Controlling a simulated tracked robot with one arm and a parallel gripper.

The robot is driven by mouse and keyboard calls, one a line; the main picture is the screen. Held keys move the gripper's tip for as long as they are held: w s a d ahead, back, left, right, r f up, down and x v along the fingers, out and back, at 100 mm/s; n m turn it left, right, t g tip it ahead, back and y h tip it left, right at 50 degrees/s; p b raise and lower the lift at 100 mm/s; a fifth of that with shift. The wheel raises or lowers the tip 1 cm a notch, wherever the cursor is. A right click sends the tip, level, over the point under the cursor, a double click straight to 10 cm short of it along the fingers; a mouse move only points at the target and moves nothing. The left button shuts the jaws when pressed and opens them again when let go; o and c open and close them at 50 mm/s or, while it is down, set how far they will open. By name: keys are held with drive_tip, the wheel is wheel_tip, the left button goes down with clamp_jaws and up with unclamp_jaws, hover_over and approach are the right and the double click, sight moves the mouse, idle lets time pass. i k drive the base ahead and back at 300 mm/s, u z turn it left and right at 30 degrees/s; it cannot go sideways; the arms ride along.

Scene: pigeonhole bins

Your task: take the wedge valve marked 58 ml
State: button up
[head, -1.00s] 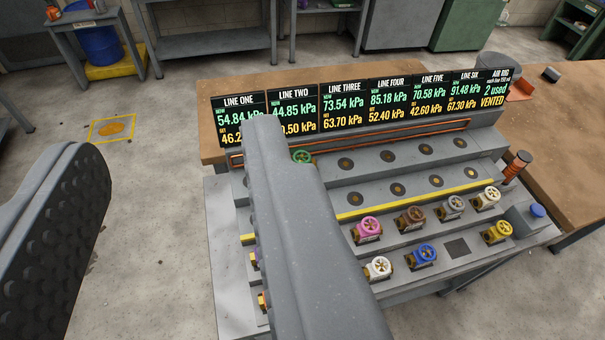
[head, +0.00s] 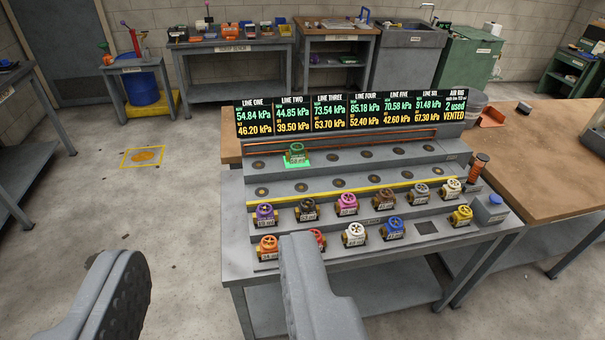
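Several valves with coloured handwheels stand on the stepped rack (head: 262,284). The upper of the two front rows has purple (head: 265,213), black (head: 307,208), magenta (head: 347,203), brown (head: 385,199), grey (head: 420,193) and cream (head: 452,188) valves. The lower row has orange (head: 268,247), red (head: 319,238), white (head: 355,234), blue (head: 393,229) and yellow (head: 461,215) valves. Their labels are too small to read surely, so I cannot tell which is marked 58 ml. My gripper (head: 212,258) is open and empty, its right finger partly hiding the red valve.
Other round sockets there are empty. A dark square (head: 427,228) lies bare between the blue and yellow valves.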

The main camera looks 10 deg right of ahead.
sight(296, 156)
drive_tip(key=z, duration=0.65)
drive_tip(key=i, duration=2.05)
drive_tip(key=u, duration=0.7)
